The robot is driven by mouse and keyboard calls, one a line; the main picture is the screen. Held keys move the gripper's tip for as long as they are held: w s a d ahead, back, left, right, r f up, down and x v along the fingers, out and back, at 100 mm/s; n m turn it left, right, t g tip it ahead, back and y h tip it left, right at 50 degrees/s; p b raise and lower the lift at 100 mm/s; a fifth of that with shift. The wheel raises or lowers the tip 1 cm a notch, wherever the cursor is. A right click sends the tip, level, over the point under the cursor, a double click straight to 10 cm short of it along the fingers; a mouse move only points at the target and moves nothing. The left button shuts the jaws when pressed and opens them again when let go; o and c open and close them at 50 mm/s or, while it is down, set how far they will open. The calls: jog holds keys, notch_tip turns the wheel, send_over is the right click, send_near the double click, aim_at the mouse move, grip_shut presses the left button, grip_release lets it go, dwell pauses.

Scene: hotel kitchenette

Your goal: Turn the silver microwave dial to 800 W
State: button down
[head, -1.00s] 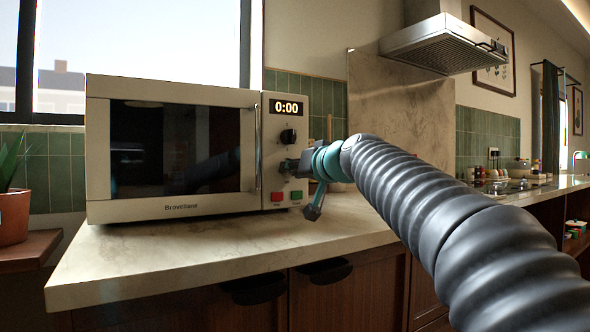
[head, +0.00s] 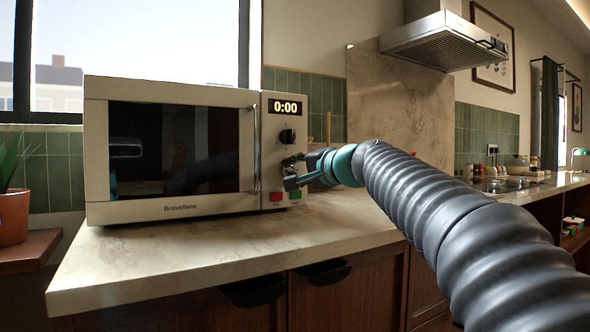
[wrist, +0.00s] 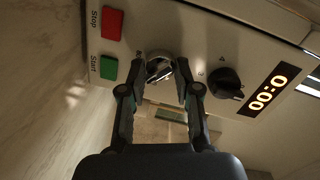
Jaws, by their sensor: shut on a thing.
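The cream microwave (head: 185,208) stands on the counter with its door closed and its display (head: 285,107) reading 0:00. The silver dial (wrist: 157,70) is on its control panel, between the black dial (wrist: 226,82) and the buttons. My gripper (wrist: 161,72) is shut on the silver dial, one finger on each side of it. In the head view my gripper (head: 288,172) is at the panel below the black dial and mostly hides the silver dial. Small marks ring the silver dial, but its setting is too small to read.
A red Stop button (wrist: 112,24) and a green Start button (wrist: 109,67) are close to one finger. The marble counter (head: 200,240) is clear in front of the microwave. A potted plant (head: 12,218) stands at the left.

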jog(key=m+y, duration=0.1)
jog(key=m, duration=0.4)
jog(key=shift+r+p, duration=0.1)
jog(key=shift+p, duration=0.2)
jog(key=shift+m+p, duration=0.3)
jog(key=shift+m, duration=2.1)
jog(key=c, duration=0.8)
grip_release()
jog(key=shift+d, duration=0.1)
jog(key=shift+c, duration=0.2)
jog(key=shift+f, duration=0.2)
jog(key=v, duration=1.2)
jog(key=shift+f, duration=0.2)
